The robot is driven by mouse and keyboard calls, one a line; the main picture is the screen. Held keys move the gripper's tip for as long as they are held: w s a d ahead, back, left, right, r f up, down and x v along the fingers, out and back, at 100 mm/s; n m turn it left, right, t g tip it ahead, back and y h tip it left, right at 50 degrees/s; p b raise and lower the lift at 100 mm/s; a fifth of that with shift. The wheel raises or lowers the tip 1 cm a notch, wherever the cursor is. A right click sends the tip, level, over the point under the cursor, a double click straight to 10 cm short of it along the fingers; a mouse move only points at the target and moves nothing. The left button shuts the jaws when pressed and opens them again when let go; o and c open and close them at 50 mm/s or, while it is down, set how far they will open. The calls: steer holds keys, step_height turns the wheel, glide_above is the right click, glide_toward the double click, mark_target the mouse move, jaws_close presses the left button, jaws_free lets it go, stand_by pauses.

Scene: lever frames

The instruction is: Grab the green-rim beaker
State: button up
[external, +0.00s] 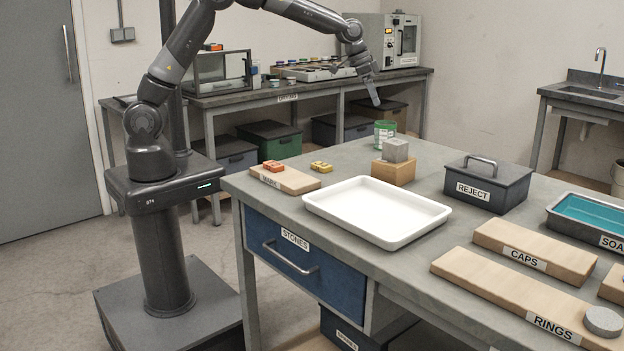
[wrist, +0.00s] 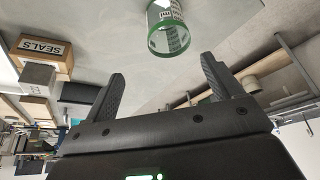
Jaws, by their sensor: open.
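The green-rim beaker (external: 384,135) stands on the grey table near its back edge, behind a wooden block. It is clear, with a green band and printed markings. In the wrist view the beaker (wrist: 166,27) is at the top, just right of centre, partly cut off by the frame edge. My gripper (external: 375,100) hangs above the beaker and slightly to its left, apart from it. In the wrist view my gripper (wrist: 163,72) is open, its two fingers spread with nothing between them; the beaker shows beyond the fingertips.
A wooden block (external: 393,172) with a grey cube (external: 396,149) on it stands close in front of the beaker. Table left of the beaker is clear.

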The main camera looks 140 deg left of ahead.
mark_target(386, 126)
steer(key=x, duration=0.7)
steer(key=s+a+x, duration=0.1)
steer(key=x, duration=0.3)
steer(key=shift+a+f, duration=0.15)
steer(key=shift+f, duration=0.15)
steer(key=shift+c, duration=0.2)
steer(key=c, duration=1)
steer(key=shift+r, duration=0.1)
